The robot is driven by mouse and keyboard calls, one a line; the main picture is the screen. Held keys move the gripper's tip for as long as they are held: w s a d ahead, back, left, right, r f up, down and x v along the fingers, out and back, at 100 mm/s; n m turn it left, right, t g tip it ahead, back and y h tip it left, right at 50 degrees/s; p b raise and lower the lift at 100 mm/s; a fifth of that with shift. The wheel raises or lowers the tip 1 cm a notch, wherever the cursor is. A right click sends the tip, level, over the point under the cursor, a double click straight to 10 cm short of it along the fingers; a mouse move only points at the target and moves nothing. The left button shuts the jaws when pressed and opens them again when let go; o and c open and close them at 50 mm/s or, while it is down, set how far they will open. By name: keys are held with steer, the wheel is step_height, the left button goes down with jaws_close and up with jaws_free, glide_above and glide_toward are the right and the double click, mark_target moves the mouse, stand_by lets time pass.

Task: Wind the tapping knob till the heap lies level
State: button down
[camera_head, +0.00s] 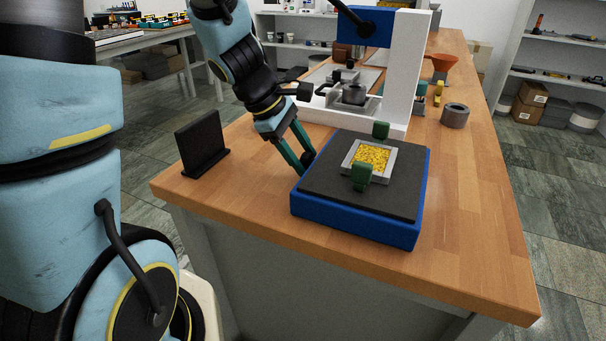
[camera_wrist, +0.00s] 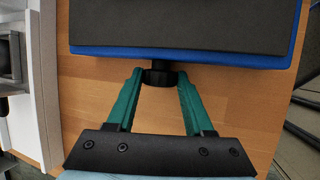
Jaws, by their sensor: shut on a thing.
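A blue box with a dark grey top (camera_head: 398,198) stands near the front of the wooden bench. On it sits a square light-grey tray (camera_head: 348,164) of yellow granules, the heap (camera_head: 371,157). Green blocks stand at the tray's near side (camera_head: 361,177) and far side (camera_head: 380,130). The black tapping knob (camera_wrist: 158,77) sticks out of the box's side in the wrist view. My gripper (camera_head: 304,166) reaches down at the box's left side, its green fingers (camera_wrist: 158,80) shut on the knob. In the head view the fingers mostly hide the knob.
A black upright plate on a foot (camera_head: 203,146) stands left of my gripper. A white and blue press (camera_head: 401,70) stands behind the box. A grey ring (camera_head: 455,115) lies at the right. The bench (camera_head: 478,220) is clear right of the box.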

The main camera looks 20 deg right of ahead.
steer(key=shift+t+h+b, duration=0.3)
steer(key=shift+b, duration=0.85)
steer(key=shift+c, duration=1.5)
jaws_free()
steer(key=shift+s+r+p, duration=0.1)
steer(key=shift+r+p, duration=0.05)
steer(key=shift+p, duration=0.55)
